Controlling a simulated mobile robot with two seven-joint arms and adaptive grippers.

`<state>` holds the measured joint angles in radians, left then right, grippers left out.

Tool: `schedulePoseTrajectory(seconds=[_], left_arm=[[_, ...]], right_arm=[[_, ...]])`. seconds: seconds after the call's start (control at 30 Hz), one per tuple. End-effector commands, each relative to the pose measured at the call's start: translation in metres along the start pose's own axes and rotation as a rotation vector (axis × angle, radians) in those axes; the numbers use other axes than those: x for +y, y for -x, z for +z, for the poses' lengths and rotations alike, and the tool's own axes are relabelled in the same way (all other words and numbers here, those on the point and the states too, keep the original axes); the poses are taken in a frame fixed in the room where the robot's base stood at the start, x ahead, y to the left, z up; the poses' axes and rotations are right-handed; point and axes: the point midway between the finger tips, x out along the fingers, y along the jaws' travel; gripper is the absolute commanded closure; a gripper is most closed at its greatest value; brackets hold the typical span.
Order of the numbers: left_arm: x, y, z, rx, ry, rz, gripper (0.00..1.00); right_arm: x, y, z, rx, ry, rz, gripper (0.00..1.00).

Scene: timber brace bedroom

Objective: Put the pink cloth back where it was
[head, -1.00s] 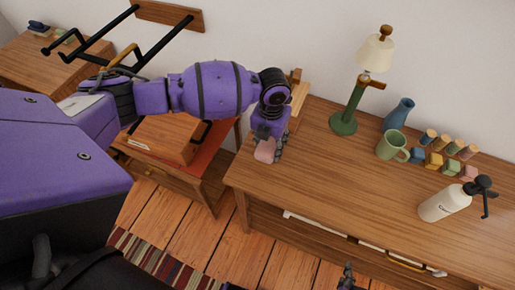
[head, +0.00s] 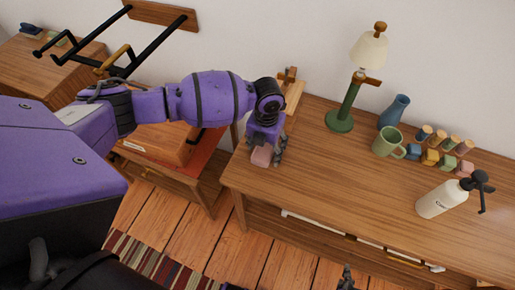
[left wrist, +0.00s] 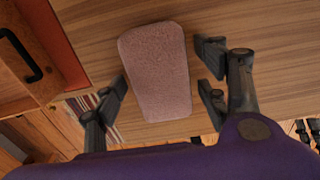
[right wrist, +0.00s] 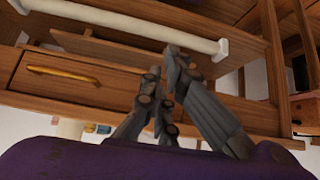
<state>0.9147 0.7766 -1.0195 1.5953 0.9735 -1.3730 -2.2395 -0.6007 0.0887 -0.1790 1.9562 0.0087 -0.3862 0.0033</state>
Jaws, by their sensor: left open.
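The pink cloth (head: 261,156), a folded rounded block, lies on the left end of the long wooden table (head: 300,190), near its front left corner. My left gripper (head: 267,153) points down over it. In the left wrist view the cloth (left wrist: 158,75) lies between the open fingers (left wrist: 162,80), with a gap on each side. My right gripper (head: 346,280) is low in front of the table, only its tip showing in the head view. In the right wrist view its fingers (right wrist: 165,70) are nearly together with nothing seen between them.
A lower wooden stand with a box (head: 160,142) is at left. The table's middle is clear.

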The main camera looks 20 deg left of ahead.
Motion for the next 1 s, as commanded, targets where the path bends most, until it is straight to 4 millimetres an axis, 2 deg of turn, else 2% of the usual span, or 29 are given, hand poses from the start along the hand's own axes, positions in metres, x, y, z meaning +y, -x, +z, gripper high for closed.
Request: schedulePoseTrajectory(seconds=[0.17, 0.5, 0.7, 0.83, 1.0], left_arm=[[0.0, 0.014, 0.002, -0.005, 0.0, 0.0, 0.33], [0.0, 0.084, 0.003, -0.007, 0.0, 0.0, 0.33], [0.0, 0.115, 0.002, -0.004, 0.0, 0.0, 0.33], [0.0, 0.124, 0.002, -0.003, 0.0, 0.0, 0.33], [-0.001, 0.126, 0.001, -0.002, -0.001, -0.001, 0.33]], right_arm=[[-0.002, -0.001, -0.008, 0.012, -0.004, -0.002, 1.0], [-0.004, -0.002, -0.014, 0.02, -0.006, -0.006, 1.0], [-0.004, -0.001, -0.01, 0.014, -0.005, -0.006, 1.0], [-0.002, 0.001, -0.007, 0.007, 0.0, -0.005, 1.0], [0.0, 0.003, -0.002, 0.0, 0.005, -0.004, 1.0]])
